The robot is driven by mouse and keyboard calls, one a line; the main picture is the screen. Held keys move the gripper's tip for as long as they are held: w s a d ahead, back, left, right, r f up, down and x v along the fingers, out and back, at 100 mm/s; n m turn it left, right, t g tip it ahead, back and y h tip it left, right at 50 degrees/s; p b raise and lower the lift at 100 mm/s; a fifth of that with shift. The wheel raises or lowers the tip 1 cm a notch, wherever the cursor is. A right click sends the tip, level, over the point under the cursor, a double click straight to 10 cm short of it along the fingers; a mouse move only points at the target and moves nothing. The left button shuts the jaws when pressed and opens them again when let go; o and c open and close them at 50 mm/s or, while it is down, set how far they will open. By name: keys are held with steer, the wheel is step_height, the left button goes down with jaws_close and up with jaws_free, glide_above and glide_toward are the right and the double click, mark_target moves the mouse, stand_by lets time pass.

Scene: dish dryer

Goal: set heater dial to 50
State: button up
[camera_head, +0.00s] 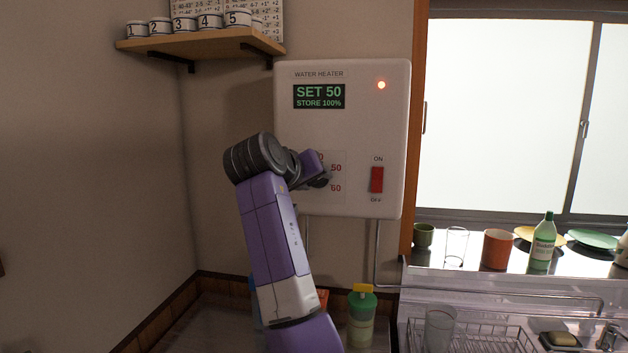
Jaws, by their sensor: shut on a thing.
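The white water heater (343,120) hangs on the wall. Its display (319,96) reads "SET 50" and "STORE 100%". My gripper (322,178) is at the dial area on the heater's lower left and is shut on the dial. The dial itself is hidden behind my gripper and wrist. Red marks "50" and "60" show just right of my gripper, and a mark above is partly covered. The red ON/OFF switch (377,180) stands to the right, apart from my gripper.
A wooden shelf (200,43) with several numbered cups is at the upper left. Below right are a dish rack (470,338), a sill with cups, plates and a green bottle (543,242).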

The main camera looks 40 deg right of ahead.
steer(key=shift+f, duration=0.1)
steer(key=o, duration=1.4)
steer(key=shift+c, duration=0.2)
steer(key=b+v, duration=0.1)
steer(key=v, duration=0.7)
steer(key=shift+d, duration=0.1)
